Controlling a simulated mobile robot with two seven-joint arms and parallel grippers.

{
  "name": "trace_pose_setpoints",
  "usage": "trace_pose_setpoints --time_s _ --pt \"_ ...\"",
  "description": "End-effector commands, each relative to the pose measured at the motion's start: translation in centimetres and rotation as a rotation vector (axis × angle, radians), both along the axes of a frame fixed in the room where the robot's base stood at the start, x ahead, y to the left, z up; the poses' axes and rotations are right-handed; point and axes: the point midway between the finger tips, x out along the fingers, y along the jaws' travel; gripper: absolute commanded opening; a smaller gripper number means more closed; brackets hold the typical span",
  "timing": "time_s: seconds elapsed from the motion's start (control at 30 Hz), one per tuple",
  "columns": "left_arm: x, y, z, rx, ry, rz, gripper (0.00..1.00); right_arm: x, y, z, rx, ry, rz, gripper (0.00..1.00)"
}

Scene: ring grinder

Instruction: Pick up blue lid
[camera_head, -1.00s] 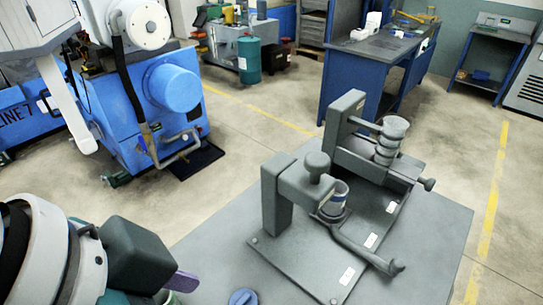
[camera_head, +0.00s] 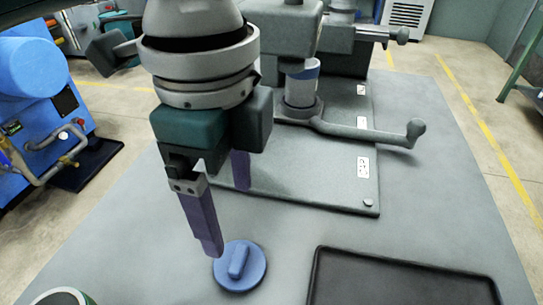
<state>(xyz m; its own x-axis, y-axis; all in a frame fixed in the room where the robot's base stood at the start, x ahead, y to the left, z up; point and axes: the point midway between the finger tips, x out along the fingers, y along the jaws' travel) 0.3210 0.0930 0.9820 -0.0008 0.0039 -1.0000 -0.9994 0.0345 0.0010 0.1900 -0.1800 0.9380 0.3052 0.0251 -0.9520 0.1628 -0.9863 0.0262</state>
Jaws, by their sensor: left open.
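The blue lid (camera_head: 255,272) is a round disc with a raised bar-shaped handle, lying flat on the grey table (camera_head: 430,215) near the bottom centre of the head view. My left gripper (camera_head: 226,218) is above and a little behind the lid, pointing down. Its two purple fingers are spread apart with nothing between them. The nearer fingertip appears close to the lid's upper left edge; I cannot tell if they touch. My right gripper is not visible.
The ring grinder (camera_head: 310,165) with its crank handle (camera_head: 385,134) stands behind the lid on a grey base plate. A black tray (camera_head: 318,275) lies to the lid's right. The table right of the grinder is clear.

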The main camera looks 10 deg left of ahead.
Motion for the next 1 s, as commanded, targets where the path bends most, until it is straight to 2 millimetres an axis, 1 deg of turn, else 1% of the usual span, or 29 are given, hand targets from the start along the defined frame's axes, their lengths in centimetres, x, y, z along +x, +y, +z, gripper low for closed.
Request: trace_pose_setpoints --time_s 0.03,0.1,0.37,0.5,0.6,0.7,0.9,0.93,1.0 --pt "-0.1 0.0 -0.9 0.0 0.004 0.0 0.88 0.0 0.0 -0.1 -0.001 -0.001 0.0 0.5" --pt "-0.2 0.0 -2.0 0.0 0.004 0.0 0.88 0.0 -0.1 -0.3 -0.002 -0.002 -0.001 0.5" --pt "-0.4 -0.1 -4.6 -0.001 0.002 0.0 0.88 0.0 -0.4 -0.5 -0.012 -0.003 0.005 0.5" --pt "-1.0 -0.1 -6.9 -0.001 0.003 0.0 0.88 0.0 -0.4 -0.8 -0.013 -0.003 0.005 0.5" --pt "-0.9 -0.1 -8.2 -0.002 0.001 0.0 0.88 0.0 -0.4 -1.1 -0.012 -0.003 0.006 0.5" --pt "-0.9 -0.1 -8.7 -0.001 -0.001 0.0 0.88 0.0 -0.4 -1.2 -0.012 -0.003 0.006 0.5" --pt "-0.9 -0.1 -8.7 -0.002 -0.002 -0.001 0.88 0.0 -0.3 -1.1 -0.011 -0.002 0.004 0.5" --pt "-0.9 -0.1 -8.7 -0.002 -0.002 -0.001 0.85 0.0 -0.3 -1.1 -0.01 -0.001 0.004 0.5" --pt "-0.9 -0.1 -8.7 -0.002 -0.002 -0.001 0.77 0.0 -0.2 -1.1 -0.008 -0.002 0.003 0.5"
